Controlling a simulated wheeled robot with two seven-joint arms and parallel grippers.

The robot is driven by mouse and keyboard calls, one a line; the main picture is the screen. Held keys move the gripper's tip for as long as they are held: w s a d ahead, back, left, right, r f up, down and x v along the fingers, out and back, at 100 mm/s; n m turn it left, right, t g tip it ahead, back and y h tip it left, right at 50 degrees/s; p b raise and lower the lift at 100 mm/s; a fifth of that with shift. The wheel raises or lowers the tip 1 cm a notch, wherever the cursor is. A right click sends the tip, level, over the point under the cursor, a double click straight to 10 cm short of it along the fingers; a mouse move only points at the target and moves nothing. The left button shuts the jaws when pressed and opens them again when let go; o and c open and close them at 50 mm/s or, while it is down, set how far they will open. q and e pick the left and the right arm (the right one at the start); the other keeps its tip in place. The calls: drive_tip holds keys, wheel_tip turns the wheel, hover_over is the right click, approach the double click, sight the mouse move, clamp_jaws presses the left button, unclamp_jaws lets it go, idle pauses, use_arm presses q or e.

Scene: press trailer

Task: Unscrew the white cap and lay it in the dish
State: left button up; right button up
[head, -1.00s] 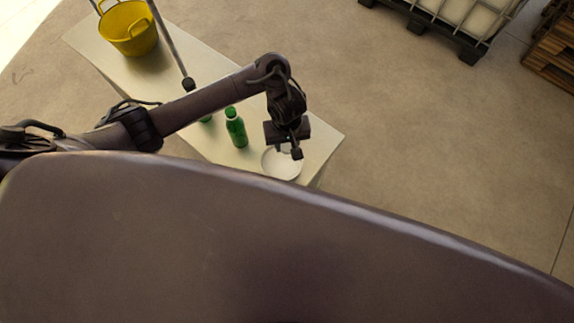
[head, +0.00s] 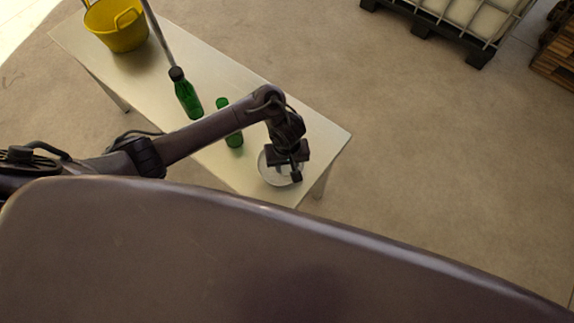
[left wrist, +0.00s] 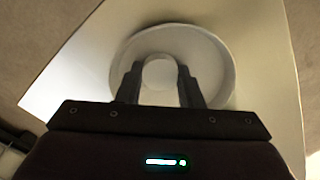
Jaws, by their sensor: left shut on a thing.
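The white cap (left wrist: 160,73) shows in the left wrist view between the two fingers of my left gripper (left wrist: 158,85), which is shut on it. The gripper and cap are over the white dish (left wrist: 223,72); I cannot tell whether the cap touches the dish. In the head view, my left gripper (head: 290,174) covers part of the dish (head: 264,174) near the table's right end. A green bottle (head: 234,139) stands left of the dish, partly hidden by my arm, with no white cap showing on its top. My right gripper is not in view.
Another green bottle (head: 187,98) with a dark top stands farther back on the pale table (head: 315,130). A yellow bucket (head: 118,30) is at the table's far left end. A caged tank (head: 465,20) and wooden pallets (head: 558,55) stand on the floor beyond.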

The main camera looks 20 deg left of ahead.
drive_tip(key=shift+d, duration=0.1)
use_arm(q)
drive_tip(key=o, duration=0.8)
drive_tip(key=shift+f, duration=0.1)
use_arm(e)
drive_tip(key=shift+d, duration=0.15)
